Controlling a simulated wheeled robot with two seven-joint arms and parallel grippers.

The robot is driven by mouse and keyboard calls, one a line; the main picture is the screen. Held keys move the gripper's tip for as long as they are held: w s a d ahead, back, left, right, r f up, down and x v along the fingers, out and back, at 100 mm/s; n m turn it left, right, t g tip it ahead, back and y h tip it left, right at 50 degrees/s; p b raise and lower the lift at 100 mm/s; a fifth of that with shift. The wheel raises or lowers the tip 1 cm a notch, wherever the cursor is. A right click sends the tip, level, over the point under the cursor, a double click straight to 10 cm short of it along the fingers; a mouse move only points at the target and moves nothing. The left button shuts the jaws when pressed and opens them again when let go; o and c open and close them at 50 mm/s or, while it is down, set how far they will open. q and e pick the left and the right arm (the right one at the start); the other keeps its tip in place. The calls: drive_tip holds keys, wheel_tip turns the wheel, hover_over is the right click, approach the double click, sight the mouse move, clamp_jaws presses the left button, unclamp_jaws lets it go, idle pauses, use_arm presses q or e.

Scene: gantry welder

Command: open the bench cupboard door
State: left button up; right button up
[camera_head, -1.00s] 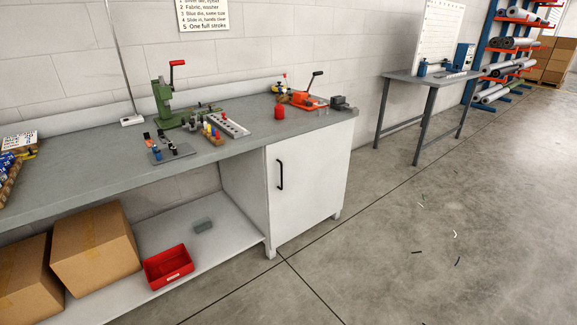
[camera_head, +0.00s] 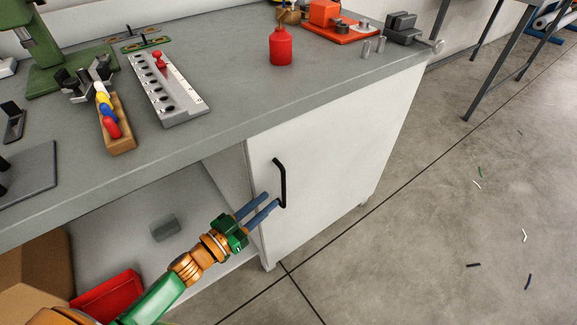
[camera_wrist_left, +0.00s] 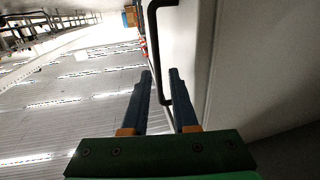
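The white cupboard door (camera_head: 335,150) is under the right end of the bench and looks shut. Its black bar handle (camera_head: 281,182) is upright near the door's left edge. My left gripper (camera_head: 273,199) is at the lower part of the handle, with its two blue fingers apart. In the left wrist view the handle (camera_wrist_left: 155,45) runs down between the open fingertips (camera_wrist_left: 160,72), with its lower end close to the right finger. I cannot tell whether a finger touches it. My right gripper is not in view.
The grey bench top (camera_head: 225,95) overhangs the door and holds a red bottle (camera_head: 281,47), a grey slotted block (camera_head: 165,90) and a wooden peg tray (camera_head: 115,125). A red bin (camera_head: 107,296) is on the open lower shelf.

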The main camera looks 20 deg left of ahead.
sight(284, 206)
use_arm(q)
drive_tip(key=x, duration=0.3)
drive_tip(key=b+x, duration=0.1)
drive_tip(key=x, duration=0.2)
drive_tip(key=shift+w+d+r, duration=0.1)
drive_tip(key=shift+d+r, duration=0.1)
drive_tip(key=shift+d, duration=0.15)
clamp_jaws()
idle(1.0)
